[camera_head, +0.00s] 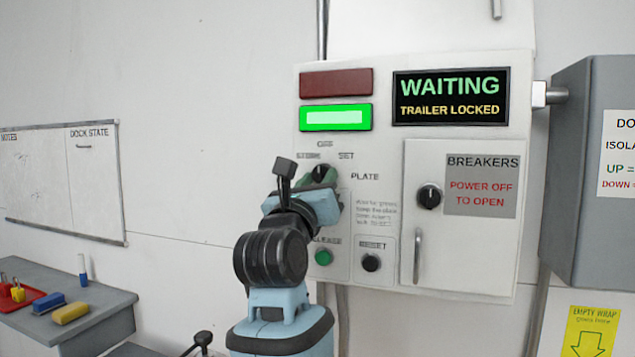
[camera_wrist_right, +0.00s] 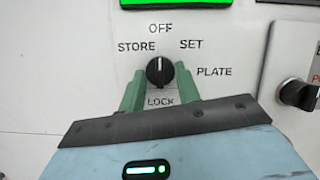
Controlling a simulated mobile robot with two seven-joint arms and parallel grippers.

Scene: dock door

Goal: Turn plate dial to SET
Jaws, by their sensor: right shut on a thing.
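The plate dial (camera_wrist_right: 159,72) is a black knob with a white mark, on a white panel. In the right wrist view, the labels STORE, OFF, SET, PLATE and LOCK surround it. The white mark points about straight up, toward OFF, with SET up and to the right. My right gripper (camera_wrist_right: 160,88) has its green fingers on either side of the knob, shut on it. In the head view, the dial (camera_head: 321,171) shows just above my right gripper (camera_head: 322,182), which partly hides it. My left gripper is not in view.
The display (camera_head: 450,97) reads WAITING, TRAILER LOCKED. A green lamp (camera_head: 335,117) is lit below a dark red one (camera_head: 336,83). A green button (camera_head: 323,257) and a black RESET knob (camera_head: 371,262) are below. The breaker door (camera_head: 467,250), with its handle, is to the right.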

